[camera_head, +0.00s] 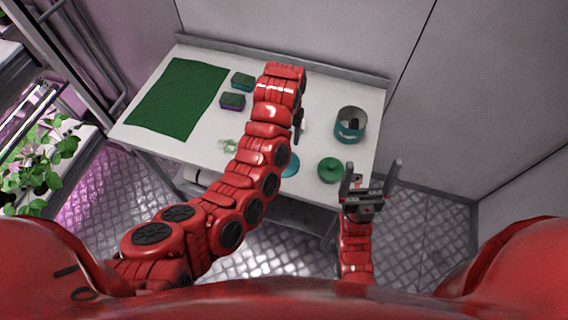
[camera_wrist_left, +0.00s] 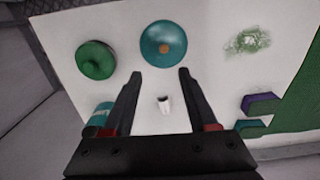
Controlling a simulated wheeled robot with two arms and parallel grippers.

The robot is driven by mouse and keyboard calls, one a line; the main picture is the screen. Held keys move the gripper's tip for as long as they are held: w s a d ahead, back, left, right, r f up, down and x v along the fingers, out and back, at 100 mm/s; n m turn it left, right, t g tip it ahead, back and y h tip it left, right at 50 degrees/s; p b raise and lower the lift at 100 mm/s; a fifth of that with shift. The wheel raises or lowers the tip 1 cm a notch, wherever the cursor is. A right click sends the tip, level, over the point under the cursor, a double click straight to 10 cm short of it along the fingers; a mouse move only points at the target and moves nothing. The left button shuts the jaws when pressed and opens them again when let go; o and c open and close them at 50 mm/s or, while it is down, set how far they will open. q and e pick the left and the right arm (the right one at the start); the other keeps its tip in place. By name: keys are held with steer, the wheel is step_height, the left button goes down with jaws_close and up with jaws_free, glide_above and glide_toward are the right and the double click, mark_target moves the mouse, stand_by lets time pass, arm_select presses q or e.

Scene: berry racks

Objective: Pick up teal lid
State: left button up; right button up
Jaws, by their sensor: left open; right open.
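The teal lid (camera_wrist_left: 150,44) is a round disc with an orange-brown knob, lying on the white table. In the head view the teal lid (camera_head: 291,165) is partly hidden behind my left arm. My left gripper (camera_wrist_left: 160,72) is open and empty above the table, its fingertips pointing toward the near edge of the teal lid in the wrist view. In the head view mostly one dark finger of it shows beside the arm. My right gripper (camera_head: 373,168) is open and empty, off the table's front right corner.
A green lid (camera_head: 330,170) lies right of the teal lid. A teal-banded round container (camera_head: 350,136) stands behind it. Sponges (camera_head: 232,102) and a green mat (camera_head: 178,97) are on the left. A small white object (camera_wrist_left: 163,104) lies between my left fingers in the wrist view.

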arm_select(q)
step_height(320, 180, down, 9)
steer(key=b, duration=0.5)
steer(key=shift+w+r, duration=0.1)
steer(key=shift+r, duration=0.05)
steer(key=shift+a, duration=0.15)
steer(key=f+p, duration=0.3)
steer(key=f, duration=0.1)
steer(key=shift+a, duration=0.25)
steer(key=shift+w+f, duration=0.1)
steer(key=shift+f, duration=0.4)
jaws_close()
